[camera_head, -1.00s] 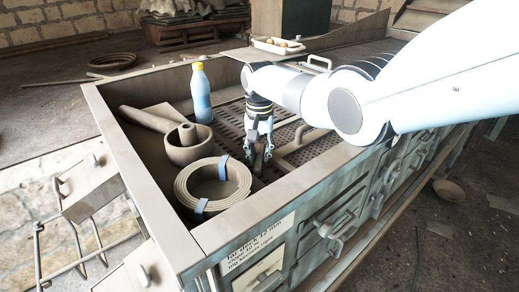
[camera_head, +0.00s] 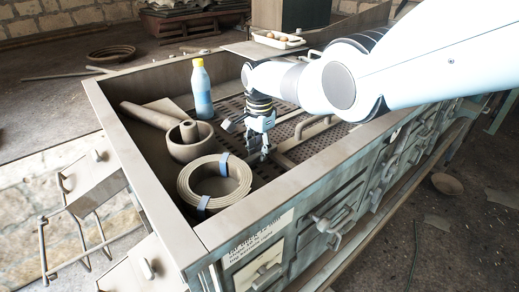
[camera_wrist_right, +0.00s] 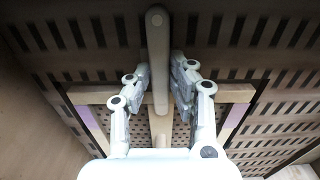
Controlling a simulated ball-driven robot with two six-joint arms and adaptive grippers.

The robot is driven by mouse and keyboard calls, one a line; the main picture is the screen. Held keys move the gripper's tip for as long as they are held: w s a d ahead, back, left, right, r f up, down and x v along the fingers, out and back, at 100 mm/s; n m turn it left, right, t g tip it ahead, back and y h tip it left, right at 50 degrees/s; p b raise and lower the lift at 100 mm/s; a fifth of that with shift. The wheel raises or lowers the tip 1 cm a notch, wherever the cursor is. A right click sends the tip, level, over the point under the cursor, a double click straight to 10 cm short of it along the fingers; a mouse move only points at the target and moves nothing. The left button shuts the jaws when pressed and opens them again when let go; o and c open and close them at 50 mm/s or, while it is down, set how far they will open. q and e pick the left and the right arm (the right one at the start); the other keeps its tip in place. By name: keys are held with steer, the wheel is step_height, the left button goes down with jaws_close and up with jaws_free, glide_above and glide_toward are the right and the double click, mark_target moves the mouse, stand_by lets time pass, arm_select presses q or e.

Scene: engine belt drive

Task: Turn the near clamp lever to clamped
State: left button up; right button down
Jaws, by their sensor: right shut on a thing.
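My right gripper (camera_head: 262,152) reaches down into the long bench tray, to the right of the coiled belt. In the right wrist view its two fingers (camera_wrist_right: 159,85) stand on either side of a beige, round-ended bar, which looks like the near clamp lever (camera_wrist_right: 157,45). The gripper is shut on this lever. The lever's rounded end points to the top of the wrist view, and its lower part runs over a beige crosspiece (camera_wrist_right: 235,93). In the head view the fingers and arm hide most of the lever. My left gripper is not in view.
The coiled belt (camera_head: 183,185) with blue ties lies close to the left of the gripper. A bowl (camera_head: 177,150) and a blue bottle with a yellow cap (camera_head: 202,90) stand behind it. Beige tubing (camera_head: 312,128) lies to the right. The tray's front wall (camera_head: 300,180) stands nearer the camera.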

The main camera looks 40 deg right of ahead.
mark_target(260, 153)
stand_by(0.5)
steer(key=c, duration=1.2)
jaws_free()
steer(key=shift+d, duration=0.1)
steer(key=shift+r, duration=0.1)
step_height(260, 153, up, 12)
